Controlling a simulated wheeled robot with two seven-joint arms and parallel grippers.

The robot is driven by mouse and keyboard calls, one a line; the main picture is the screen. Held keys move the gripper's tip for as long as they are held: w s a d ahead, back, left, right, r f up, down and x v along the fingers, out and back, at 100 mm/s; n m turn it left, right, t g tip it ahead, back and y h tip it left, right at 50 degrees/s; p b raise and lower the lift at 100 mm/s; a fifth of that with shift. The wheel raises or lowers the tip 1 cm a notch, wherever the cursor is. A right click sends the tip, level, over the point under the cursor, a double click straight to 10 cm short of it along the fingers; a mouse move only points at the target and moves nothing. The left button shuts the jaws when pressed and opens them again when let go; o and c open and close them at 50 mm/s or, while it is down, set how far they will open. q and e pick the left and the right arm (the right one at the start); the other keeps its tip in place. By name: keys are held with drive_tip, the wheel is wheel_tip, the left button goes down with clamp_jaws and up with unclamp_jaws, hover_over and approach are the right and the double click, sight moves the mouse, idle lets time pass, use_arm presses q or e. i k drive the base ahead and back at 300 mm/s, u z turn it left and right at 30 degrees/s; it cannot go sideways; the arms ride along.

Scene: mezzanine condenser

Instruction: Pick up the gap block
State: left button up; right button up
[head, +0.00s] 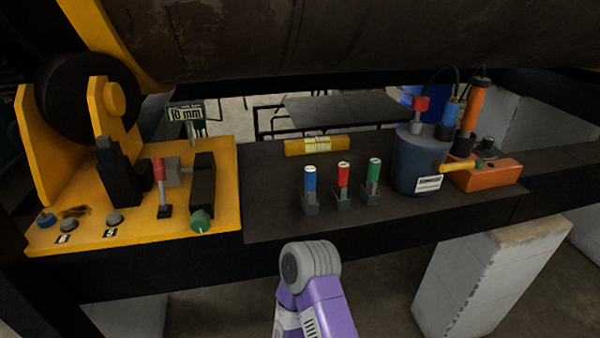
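No block in the head view carries a readable "gap block" label, so I cannot tell for sure which thing it is. A yellow-orange bar (317,146) with a pale label lies at the back of the dark shelf. Three small upright pieces in dark holders stand in front of it: blue-topped (310,184), red-topped (343,181) and green-topped (374,178). A sign reading "10 mm" (186,113) stands at the back of the yellow plate. A purple and grey link of my arm shows at the bottom middle, below the shelf edge. Neither gripper's fingers are in view.
A yellow fixture plate (75,235) at left bears a black wheel (88,97), clamps, a red-handled lever (159,172) and knobs. A blue-grey canister (408,165) and an orange box (490,178) stand at right. A large dark cylinder (330,35) hangs low above.

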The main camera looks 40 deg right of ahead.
sight(373, 171)
drive_tip(key=u, duration=1.25)
drive_tip(key=k, duration=1)
drive_tip(key=z, duration=1.85)
drive_tip(key=i, duration=0.15)
drive_tip(key=u, duration=0.2)
